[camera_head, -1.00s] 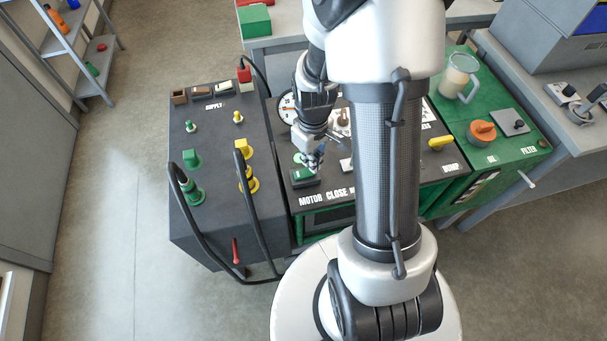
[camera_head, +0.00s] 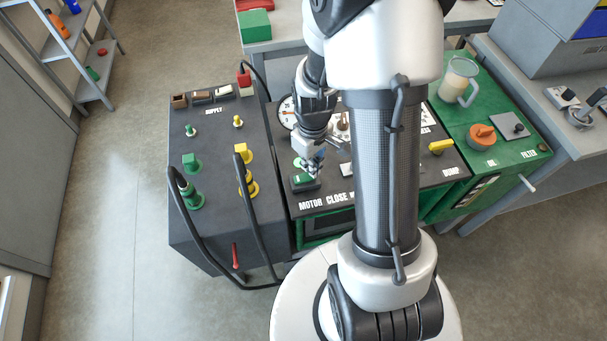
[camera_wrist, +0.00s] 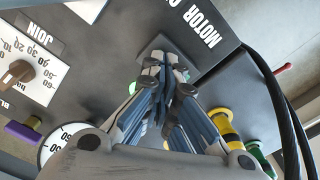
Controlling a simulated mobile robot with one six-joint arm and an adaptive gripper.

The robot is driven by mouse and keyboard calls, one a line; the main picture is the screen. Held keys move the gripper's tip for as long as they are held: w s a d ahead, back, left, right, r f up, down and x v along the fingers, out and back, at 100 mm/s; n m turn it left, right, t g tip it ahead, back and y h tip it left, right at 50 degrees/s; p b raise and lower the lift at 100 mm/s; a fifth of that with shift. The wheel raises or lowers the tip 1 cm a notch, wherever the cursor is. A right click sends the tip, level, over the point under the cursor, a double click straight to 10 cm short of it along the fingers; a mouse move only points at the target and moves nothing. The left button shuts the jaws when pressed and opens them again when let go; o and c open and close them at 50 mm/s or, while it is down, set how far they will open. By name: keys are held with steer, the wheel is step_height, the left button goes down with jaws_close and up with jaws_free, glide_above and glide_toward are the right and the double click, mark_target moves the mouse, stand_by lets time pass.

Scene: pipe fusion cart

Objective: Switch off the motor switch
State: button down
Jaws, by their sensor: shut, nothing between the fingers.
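The motor switch (camera_head: 304,182) is a green rocker in a dark housing. It sits at the front left of the dark control panel, above the word MOTOR. My gripper (camera_head: 313,168) is shut and empty, pointing down with its fingertips at the switch's upper right side. Contact cannot be told for certain. In the wrist view the closed fingertips (camera_wrist: 166,62) lie over the switch housing (camera_wrist: 157,44) and hide the rocker. Its exact tilt is not clear.
Left of the panel stands a dark supply box (camera_head: 215,230) with green and yellow plugs and looping black cables (camera_head: 203,240). A yellow knob (camera_head: 441,146) marks the panel's right side. A green unit with a clear jug (camera_head: 458,80) stands further right.

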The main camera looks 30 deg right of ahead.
steer(key=shift+f+b, duration=0.95)
steer(key=shift+f, duration=0.25)
stand_by(0.9)
steer(key=shift+r+p, duration=2.95)
steer(key=shift+r, duration=0.6)
